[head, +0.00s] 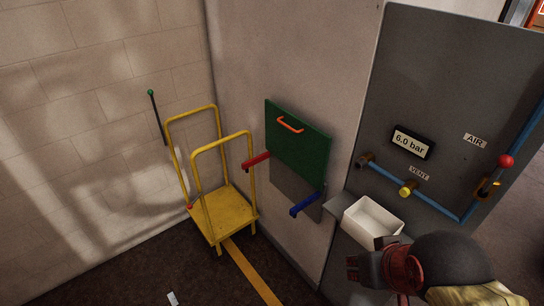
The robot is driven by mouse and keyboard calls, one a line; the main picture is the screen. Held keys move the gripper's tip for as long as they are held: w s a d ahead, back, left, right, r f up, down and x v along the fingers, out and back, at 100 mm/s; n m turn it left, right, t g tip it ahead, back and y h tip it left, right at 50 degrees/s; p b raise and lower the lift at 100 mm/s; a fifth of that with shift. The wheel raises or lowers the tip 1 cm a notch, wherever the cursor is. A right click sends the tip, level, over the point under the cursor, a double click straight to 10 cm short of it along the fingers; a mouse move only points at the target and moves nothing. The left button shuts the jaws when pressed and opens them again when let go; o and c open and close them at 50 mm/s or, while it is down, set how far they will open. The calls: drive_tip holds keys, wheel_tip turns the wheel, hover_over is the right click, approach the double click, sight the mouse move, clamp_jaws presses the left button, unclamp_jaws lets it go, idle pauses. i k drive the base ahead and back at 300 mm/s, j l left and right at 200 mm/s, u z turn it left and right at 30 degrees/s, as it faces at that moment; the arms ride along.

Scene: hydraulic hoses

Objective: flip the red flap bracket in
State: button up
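The red flap bracket (256,160) is on the grey wall, at the lower left edge of a green panel (298,138). It sticks out from the wall to the left. A matching blue bracket (307,204) sticks out at the lower right, below the panel. The panel has an orange handle (290,124) near its top. My gripper (354,268) is at the bottom right, dark and partly hidden by my arm. It is well apart from the red bracket, to its lower right. Whether its fingers are open does not show.
A yellow trolley (224,212) stands left of the panel, close to the wall. A white open bin (372,220) sits above my gripper. A grey board with blue pipes, a gauge (410,142) and valves is at right. Floor with a yellow stripe (250,272) is clear in front.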

sight(246, 165)
drive_tip(key=i+j+z, duration=0.1)
drive_tip(key=z, duration=0.25)
drive_tip(key=j+z, duration=0.35)
drive_tip(key=i+j+z, duration=0.1)
drive_tip(key=z, duration=0.3)
drive_tip(key=j+z, duration=0.15)
drive_tip(key=j, duration=0.55)
drive_tip(key=j+z, duration=0.2)
drive_tip(key=j, duration=0.55)
drive_tip(key=j+z, duration=0.15)
drive_tip(key=j, duration=0.55)
drive_tip(key=k+j+z, duration=0.2)
drive_tip(key=j, duration=1.25)
drive_tip(key=k+j, duration=0.1)
drive_tip(key=j, duration=0.65)
drive_tip(key=i+j, duration=0.15)
drive_tip(key=i, duration=0.05)
